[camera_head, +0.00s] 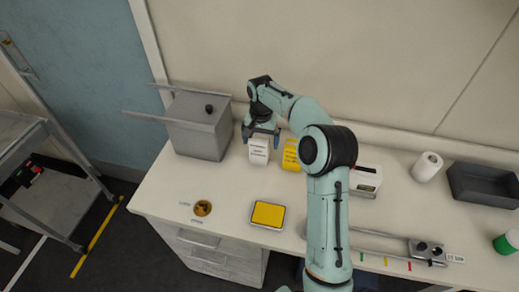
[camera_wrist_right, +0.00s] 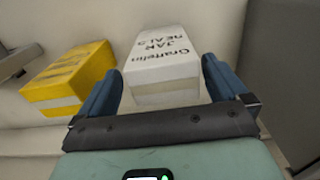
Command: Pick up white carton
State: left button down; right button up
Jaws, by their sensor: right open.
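The white carton (camera_head: 258,151) stands on the bench near the wall, with dark print on it. In the right wrist view the white carton (camera_wrist_right: 163,68) lies ahead, between the lines of the two blue fingers. My right gripper (camera_head: 262,132) is open and sits just above and behind the carton in the head view. In the right wrist view the open gripper (camera_wrist_right: 160,92) has a finger on each side of the carton's near end. I cannot tell whether the fingers touch it. My left gripper is not in view.
A yellow carton (camera_head: 291,155) stands close to the right of the white one; it also shows in the wrist view (camera_wrist_right: 70,80). A grey metal box (camera_head: 198,128) is to the left. A yellow-topped item (camera_head: 268,214) lies in front. The bench front left is mostly clear.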

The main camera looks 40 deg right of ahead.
jog(key=shift+w+a+f, duration=0.1)
jog(key=shift+f, duration=0.9)
jog(key=shift+w+a+f, duration=0.1)
jog(key=shift+f, duration=0.85)
jog(key=shift+s, duration=0.1)
jog(key=c, duration=1.1)
jog(key=shift+r, duration=0.1)
